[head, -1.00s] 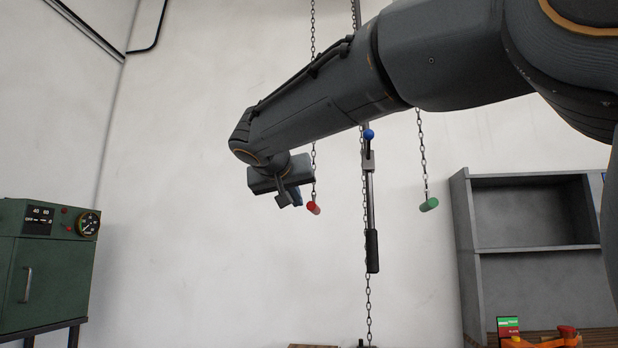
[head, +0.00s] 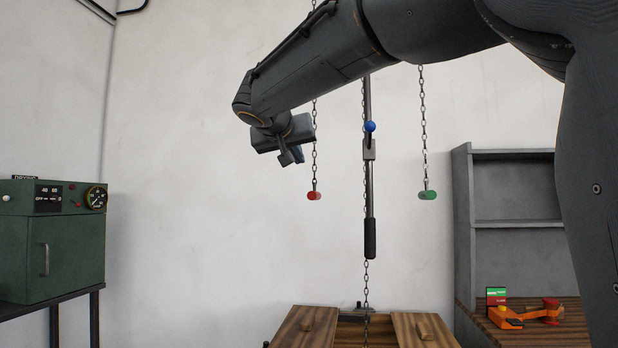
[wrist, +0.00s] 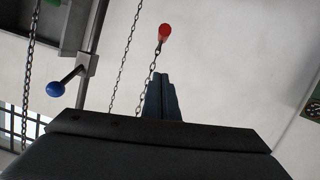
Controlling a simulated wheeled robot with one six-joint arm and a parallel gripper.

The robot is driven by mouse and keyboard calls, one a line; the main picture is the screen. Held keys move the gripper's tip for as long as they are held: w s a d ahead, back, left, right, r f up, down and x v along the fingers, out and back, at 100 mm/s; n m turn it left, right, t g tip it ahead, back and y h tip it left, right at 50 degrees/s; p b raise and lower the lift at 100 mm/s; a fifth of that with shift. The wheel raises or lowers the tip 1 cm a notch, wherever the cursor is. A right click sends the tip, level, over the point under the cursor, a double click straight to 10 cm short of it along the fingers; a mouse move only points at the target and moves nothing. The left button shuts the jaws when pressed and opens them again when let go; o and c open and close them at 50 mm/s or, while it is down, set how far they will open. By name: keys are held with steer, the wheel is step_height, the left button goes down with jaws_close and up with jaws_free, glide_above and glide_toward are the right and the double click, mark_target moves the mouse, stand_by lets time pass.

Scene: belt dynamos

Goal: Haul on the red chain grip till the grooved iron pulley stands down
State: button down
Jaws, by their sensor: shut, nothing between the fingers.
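The red chain grip (head: 313,196) is a short red bar hanging at the end of a thin chain before the white wall. In the wrist view the red grip (wrist: 165,33) shows beyond the fingertips, its chain running past them. My gripper (head: 296,156) is shut and empty, left of that chain and a little above the grip in the head view. Its dark blue closed fingers show in the wrist view (wrist: 160,97). They look apart from the grip; I cannot tell the depth between them. I cannot make out the grooved iron pulley in either view.
A green grip (head: 427,195) hangs on another chain to the right. Between them is a black-handled lever (head: 370,235) with a blue knob (head: 370,126).

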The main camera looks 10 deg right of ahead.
stand_by(0.3)
steer(key=p+x, duration=0.4)
steer(key=x, duration=0.6)
steer(key=shift+w+d, duration=0.1)
steer(key=shift+d, duration=0.05)
steer(key=f, duration=0.1)
steer(key=f+p, duration=0.1)
steer(key=f, duration=0.1)
steer(key=shift+s+d+f, duration=0.1)
steer(key=shift+s+d, duration=0.1)
steer(key=shift+f, duration=0.3)
steer(key=shift+f, duration=0.1)
